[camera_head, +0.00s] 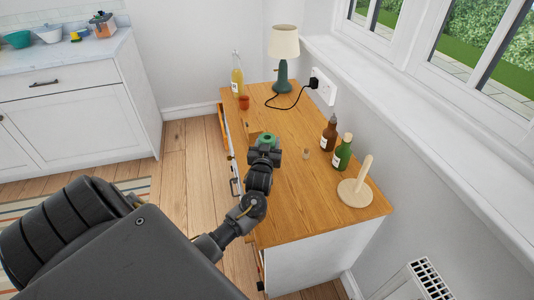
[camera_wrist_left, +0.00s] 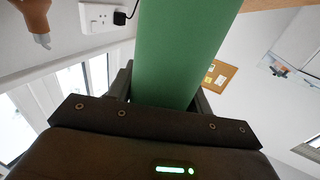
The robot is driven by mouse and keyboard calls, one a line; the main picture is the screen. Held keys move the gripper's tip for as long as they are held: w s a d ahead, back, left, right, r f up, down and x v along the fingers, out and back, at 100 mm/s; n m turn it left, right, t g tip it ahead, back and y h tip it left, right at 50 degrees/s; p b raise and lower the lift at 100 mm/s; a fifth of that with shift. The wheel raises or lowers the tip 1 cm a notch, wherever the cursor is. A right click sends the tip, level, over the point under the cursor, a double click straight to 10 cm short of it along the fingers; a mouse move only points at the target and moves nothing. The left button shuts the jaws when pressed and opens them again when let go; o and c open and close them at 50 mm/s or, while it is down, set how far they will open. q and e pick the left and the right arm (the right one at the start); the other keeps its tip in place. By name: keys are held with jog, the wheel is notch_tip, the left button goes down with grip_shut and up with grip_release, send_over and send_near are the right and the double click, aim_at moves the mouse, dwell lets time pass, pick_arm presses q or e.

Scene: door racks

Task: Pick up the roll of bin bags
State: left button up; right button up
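The roll of bin bags (camera_head: 266,138) is a green cylinder, seen nearly end-on in the head view at the left edge of the wooden cabinet top. My left gripper (camera_head: 264,152) is at the roll. In the left wrist view the green roll (camera_wrist_left: 182,50) fills the space between the two dark fingers, which appear shut on it. The gripper hides part of the roll, and I cannot tell whether the roll touches anything below. My right gripper is not in view.
The wooden-topped cabinet (camera_head: 300,210) carries a lamp (camera_head: 283,45), a yellow bottle (camera_head: 237,75), a red cup (camera_head: 244,102), brown (camera_head: 329,135) and green (camera_head: 343,153) bottles, and a wooden holder (camera_head: 356,188). Its left side has open parts (camera_head: 224,124). The top's front is clear.

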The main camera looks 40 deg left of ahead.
pick_arm(q)
jog(key=c, duration=0.6)
jog(key=shift+r, duration=0.15)
